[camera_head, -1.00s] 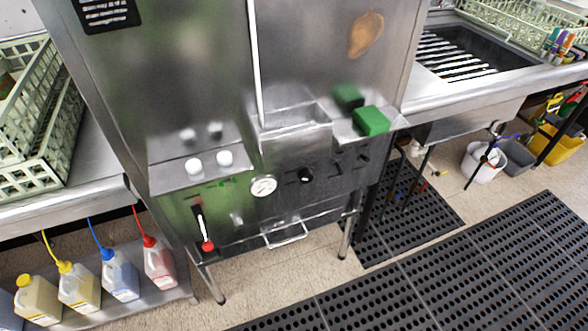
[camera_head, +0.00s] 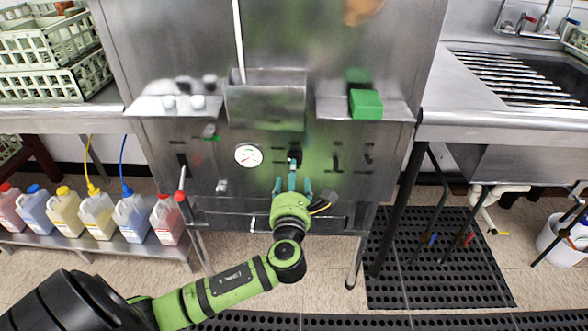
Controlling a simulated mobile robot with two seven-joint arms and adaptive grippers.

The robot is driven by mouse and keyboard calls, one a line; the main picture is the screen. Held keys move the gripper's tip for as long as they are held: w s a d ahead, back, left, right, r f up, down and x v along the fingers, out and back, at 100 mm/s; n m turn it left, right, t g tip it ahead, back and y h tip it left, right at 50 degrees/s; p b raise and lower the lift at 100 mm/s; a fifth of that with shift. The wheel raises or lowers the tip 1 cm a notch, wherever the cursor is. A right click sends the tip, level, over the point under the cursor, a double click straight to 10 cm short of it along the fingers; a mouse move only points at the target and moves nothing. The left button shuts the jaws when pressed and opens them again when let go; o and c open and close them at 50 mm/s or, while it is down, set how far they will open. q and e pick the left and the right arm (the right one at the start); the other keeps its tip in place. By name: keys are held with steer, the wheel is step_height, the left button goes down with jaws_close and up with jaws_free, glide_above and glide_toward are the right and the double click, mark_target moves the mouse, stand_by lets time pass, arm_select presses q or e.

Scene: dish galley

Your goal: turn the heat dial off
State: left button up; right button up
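The heat dial looks to be the black knob (camera_head: 295,153) on the steel front panel, just right of the round white gauge (camera_head: 248,155). A pale mark shows at its lower edge; I cannot read its setting. My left gripper (camera_head: 293,184) is in front of the panel just below the knob, fingers pointing at the panel. Its fingers are spread apart, with a teal strip between them that may be a finger part or a reflection. It does not appear to be closed around the knob. My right gripper is not in view.
A lever with a red end (camera_head: 180,196) hangs at the panel's left. Smaller controls (camera_head: 337,156) sit right of the knob. A green block (camera_head: 366,104) and white knobs (camera_head: 169,102) rest on ledges above. A drawer-like handle (camera_head: 262,222) is below, partly behind my arm.

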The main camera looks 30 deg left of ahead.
arm_select(q)
steer(key=x, duration=0.5)
steer(key=shift+w+a+f+b, duration=0.1)
steer(key=shift+w+a+b, duration=0.05)
steer(key=shift+w+b, duration=0.25)
steer(key=c, duration=1.1)
